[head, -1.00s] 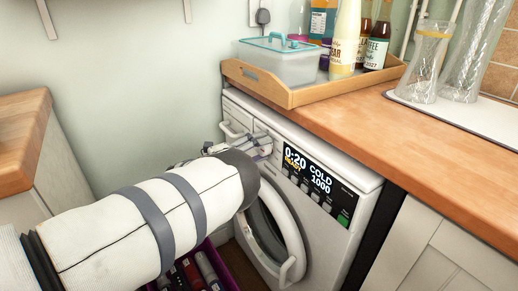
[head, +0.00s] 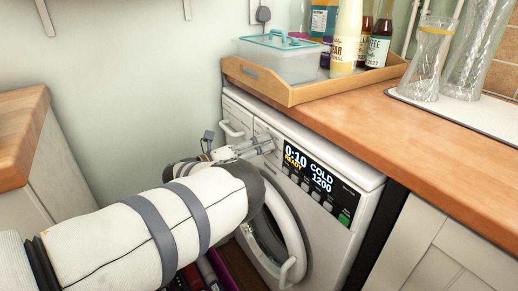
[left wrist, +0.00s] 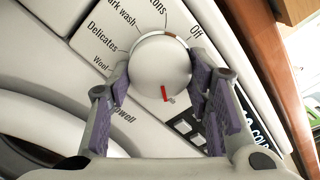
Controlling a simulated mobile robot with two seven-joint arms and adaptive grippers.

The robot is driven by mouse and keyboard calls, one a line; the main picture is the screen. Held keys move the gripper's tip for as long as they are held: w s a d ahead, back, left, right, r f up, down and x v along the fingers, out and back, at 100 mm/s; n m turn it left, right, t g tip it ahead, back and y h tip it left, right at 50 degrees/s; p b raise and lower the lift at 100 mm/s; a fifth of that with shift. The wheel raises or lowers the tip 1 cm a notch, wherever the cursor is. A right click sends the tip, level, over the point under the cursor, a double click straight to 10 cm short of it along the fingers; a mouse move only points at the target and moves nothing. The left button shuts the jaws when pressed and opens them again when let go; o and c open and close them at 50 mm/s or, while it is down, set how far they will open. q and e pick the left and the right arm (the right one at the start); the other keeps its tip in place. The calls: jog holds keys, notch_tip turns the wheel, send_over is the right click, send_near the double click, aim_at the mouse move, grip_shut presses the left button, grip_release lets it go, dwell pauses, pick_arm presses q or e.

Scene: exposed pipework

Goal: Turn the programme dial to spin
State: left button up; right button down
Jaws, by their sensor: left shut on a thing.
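The washing machine (head: 262,105) stands under the wooden worktop. Its display (head: 318,178) reads 0:10, READY, COLD and 1200. In the left wrist view the round white programme dial (left wrist: 160,62) has a red mark (left wrist: 166,93) at its lower edge, towards the bottom of the picture. Labels around it include Off, Dark wash, Delicates and Wool; those lower down are partly hidden. My left gripper (left wrist: 160,75) is shut on the dial, a purple-padded finger on each side. In the head view the left gripper (head: 266,147) reaches the panel and mostly hides the dial. My right gripper is out of view.
A wooden tray (head: 290,93) with a lidded plastic box (head: 285,58) and bottles sits on the worktop (head: 410,125) above. Glass vases (head: 430,65) stand to the right.

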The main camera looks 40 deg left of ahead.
pick_arm(q)
jog(key=shift+a+r, duration=0.15)
jog(key=o, duration=1.1)
jog(key=shift+o, duration=0.2)
jog(key=v, duration=1.2)
